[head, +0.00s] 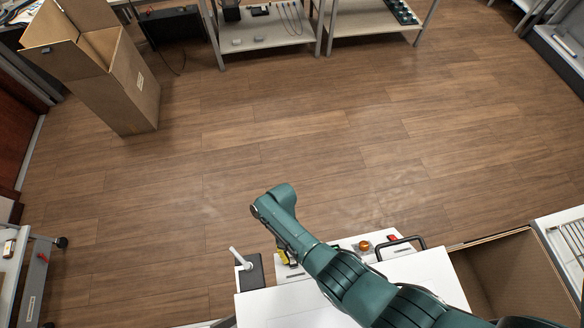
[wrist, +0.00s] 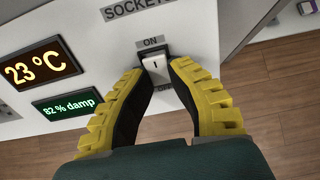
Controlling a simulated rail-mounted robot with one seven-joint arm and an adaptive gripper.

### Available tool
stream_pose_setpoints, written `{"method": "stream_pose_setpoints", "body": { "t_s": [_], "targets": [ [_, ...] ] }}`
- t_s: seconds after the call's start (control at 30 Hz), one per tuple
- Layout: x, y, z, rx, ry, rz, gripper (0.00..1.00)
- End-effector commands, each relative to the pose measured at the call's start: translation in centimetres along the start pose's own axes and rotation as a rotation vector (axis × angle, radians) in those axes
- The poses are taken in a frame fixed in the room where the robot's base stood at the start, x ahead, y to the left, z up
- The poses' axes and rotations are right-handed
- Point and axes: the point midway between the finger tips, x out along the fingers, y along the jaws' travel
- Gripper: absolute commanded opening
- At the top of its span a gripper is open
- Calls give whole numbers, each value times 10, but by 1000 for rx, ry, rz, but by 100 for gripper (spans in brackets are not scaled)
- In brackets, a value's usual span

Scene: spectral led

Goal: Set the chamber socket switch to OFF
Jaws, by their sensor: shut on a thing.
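The socket switch (wrist: 155,66) is a small white rocker marked "I" on the white chamber panel (wrist: 110,30). In the wrist view an "ON" label sits above it and an "OFF" label, partly covered, below it. My gripper (wrist: 157,72) has its two yellow-and-black fingers on either side of the switch, with the tips closed on it. I cannot tell for sure which way the rocker is tilted. In the head view my gripper (head: 286,256) is at the white chamber top, mostly hidden by my green arm, and the switch is hidden.
Left of the switch are an orange "23 °C" display (wrist: 40,65) and a green "82 % damp" display (wrist: 68,107). An orange knob (head: 364,246) and a black handle (head: 403,241) are right of my arm. A cardboard box (head: 120,80) stands far left; the middle floor is clear.

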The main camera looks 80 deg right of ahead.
Motion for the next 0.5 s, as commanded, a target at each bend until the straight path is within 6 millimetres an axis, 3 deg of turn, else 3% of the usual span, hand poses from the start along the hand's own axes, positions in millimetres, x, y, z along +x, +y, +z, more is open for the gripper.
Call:
{"method": "stream_pose_setpoints", "body": {
  "t_s": [0.07, 0.1, 0.17, 0.5],
  "targets": [
    [3, 1, 0, 2, 1, 0, 0],
    [3, 1, 0, 2, 0, 0, 25],
    [3, 1, 0, 2, 0, 1, 34],
    [-4, 0, 0, 0, 3, -1, 34]
  ]
}}
